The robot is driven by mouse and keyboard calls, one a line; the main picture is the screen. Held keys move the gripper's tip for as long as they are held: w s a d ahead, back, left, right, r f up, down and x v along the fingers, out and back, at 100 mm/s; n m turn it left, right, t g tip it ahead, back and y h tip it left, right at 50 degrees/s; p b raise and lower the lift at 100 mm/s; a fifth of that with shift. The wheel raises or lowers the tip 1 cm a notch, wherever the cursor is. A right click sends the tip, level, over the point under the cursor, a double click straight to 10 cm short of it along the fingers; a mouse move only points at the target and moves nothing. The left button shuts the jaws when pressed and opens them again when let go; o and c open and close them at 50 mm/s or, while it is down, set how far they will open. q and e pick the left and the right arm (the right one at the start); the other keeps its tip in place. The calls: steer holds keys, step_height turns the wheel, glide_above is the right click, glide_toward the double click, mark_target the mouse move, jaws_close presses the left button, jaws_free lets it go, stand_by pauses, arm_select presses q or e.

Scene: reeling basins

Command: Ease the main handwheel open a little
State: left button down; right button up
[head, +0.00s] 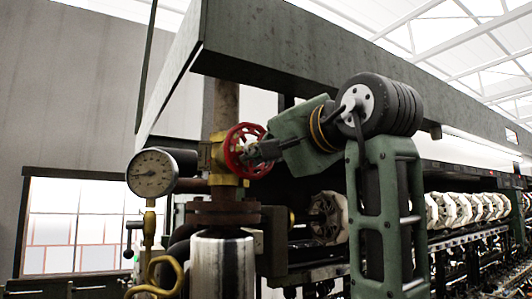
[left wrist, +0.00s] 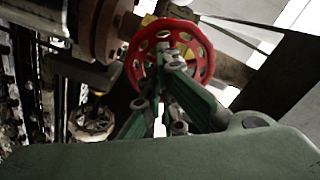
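The main handwheel (head: 243,150) is red, with a spoked rim, on a brass valve (head: 217,157) on the vertical pipe. It shows at the top middle of the left wrist view (left wrist: 205,62). My left gripper (head: 250,153) comes in from the right, its fingertips at the wheel's face. In the left wrist view its green fingers (left wrist: 166,56) converge close together over the hub and spokes. Whether the tips clamp a part of the wheel is hidden. My right gripper is in neither view.
A grey-green beam (head: 300,50) runs overhead. A row of pale reels (head: 470,208) lies behind my left arm. A steel cylinder (head: 222,265) stands below the pipe flange.

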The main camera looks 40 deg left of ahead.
arm_select(q)
steer(key=shift+s+r, duration=0.3)
steer(key=shift+r, duration=0.2)
steer(key=shift+s+r+m+b, duration=0.15)
steer(key=shift+m+b, duration=0.35)
steer(key=shift+m, duration=1.3)
steer(key=c, duration=2.5)
jaws_free()
steer(key=o, duration=0.8)
steer(key=shift+s+d, duration=0.1)
steer(key=shift+s, duration=0.15)
steer(key=shift+w+f, duration=0.1)
steer(key=shift+f, duration=0.1)
